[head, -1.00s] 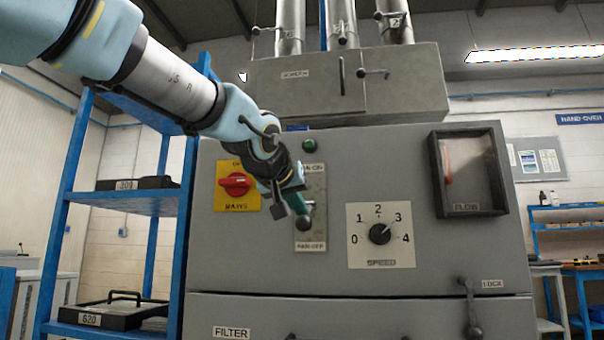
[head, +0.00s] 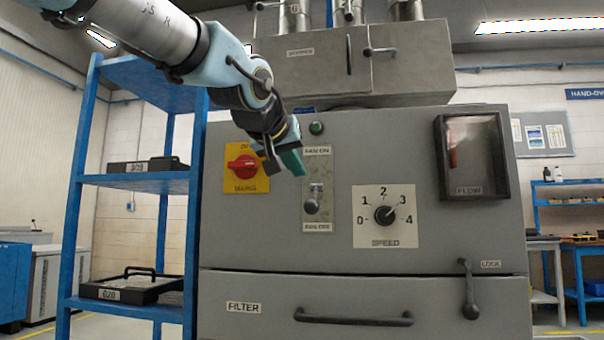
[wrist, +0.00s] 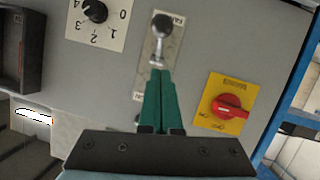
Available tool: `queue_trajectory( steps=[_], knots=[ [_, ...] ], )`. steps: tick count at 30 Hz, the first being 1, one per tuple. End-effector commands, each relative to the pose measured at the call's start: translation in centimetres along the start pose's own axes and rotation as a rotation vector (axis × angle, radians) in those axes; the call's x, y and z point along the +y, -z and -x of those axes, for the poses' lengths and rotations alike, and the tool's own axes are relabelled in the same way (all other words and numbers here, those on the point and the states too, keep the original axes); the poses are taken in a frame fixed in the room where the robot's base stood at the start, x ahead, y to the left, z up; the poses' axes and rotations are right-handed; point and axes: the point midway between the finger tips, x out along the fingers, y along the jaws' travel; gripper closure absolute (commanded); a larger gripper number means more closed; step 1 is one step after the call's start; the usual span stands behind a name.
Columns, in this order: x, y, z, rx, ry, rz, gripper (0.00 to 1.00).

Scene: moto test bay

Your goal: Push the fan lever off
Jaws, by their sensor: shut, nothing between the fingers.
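In the wrist view, which is upside down, the lever (wrist: 161,25) shows just beyond my fingertips. My gripper (head: 299,172) has green fingers, shut and empty, left of the plate's upper half in the head view. The fingers also show in the wrist view (wrist: 160,75), where they cover part of the plate.
A red mains switch (head: 242,168) on a yellow plate is left of the lever. A speed dial (head: 385,215) is to its right. A green button (head: 316,128) is above. A drawer handle (head: 353,317) juts out below. A blue shelf rack (head: 75,205) stands left.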

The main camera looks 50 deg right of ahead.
Motion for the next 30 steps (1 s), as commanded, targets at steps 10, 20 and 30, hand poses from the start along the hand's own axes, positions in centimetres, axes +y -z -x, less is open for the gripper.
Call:
queue_trajectory(
  steps=[10,20,30],
  knots=[
    [-0.1,-0.3,5.6,0.005,0.000,0.000,1.00],
    [-0.1,-0.4,6.2,0.003,0.000,0.001,1.00],
    [-0.1,-0.4,6.2,0.004,0.000,0.000,1.00]
  ],
)
